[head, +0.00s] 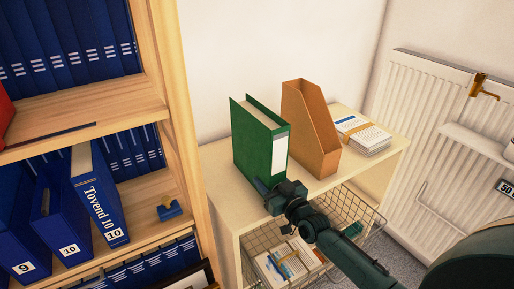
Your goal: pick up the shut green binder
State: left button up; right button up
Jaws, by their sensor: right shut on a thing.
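The shut green binder (258,142) stands upright on the top of a low pale wooden shelf unit (216,166), with a white label on its spine. My right gripper (264,188) is at the binder's lower front and is shut on it. The fingertips are small and dark here, so the exact grip is hard to see. The binder's base looks to be at the shelf top. My left gripper is not in view.
A brown magazine file (308,130) stands close to the binder's right, with a strapped paper stack (362,135) beyond. A wire basket (345,212) with papers is below. A tall bookcase (172,100) of blue binders rises at left. A white radiator (425,120) is at right.

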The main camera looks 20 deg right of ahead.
jog(key=c, duration=0.6)
jog(key=shift+r, duration=0.2)
